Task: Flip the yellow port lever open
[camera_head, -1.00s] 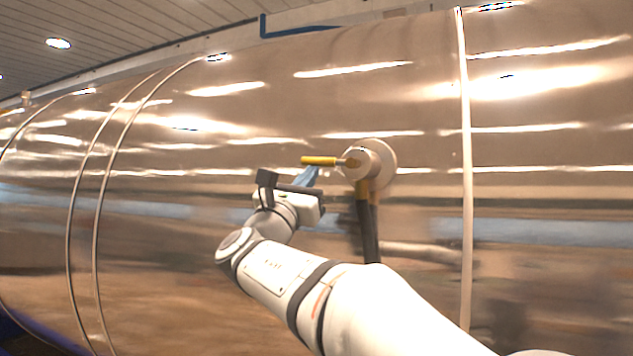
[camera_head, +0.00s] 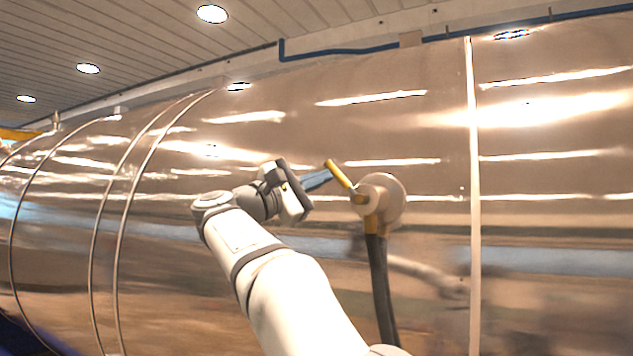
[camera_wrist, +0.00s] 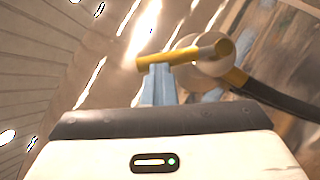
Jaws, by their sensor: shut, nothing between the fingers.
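The yellow lever (camera_head: 340,174) sticks out from a round metal port (camera_head: 383,199) on the side of the large shiny chamber. It is tilted, with its free end up and to the left. My gripper (camera_head: 328,176) is at the lever's left side, with its blue fingers together and nothing between them. In the wrist view the fingertips (camera_wrist: 157,69) are at the free end of the yellow lever (camera_wrist: 185,54), apparently touching it. The port (camera_wrist: 196,62) is partly hidden behind the lever there.
A dark hose (camera_head: 378,280) with a yellow collar hangs down from the port. The curved chamber wall (camera_head: 270,130) fills most of the view, with a raised seam (camera_head: 473,180) right of the port. Open space lies left of my gripper.

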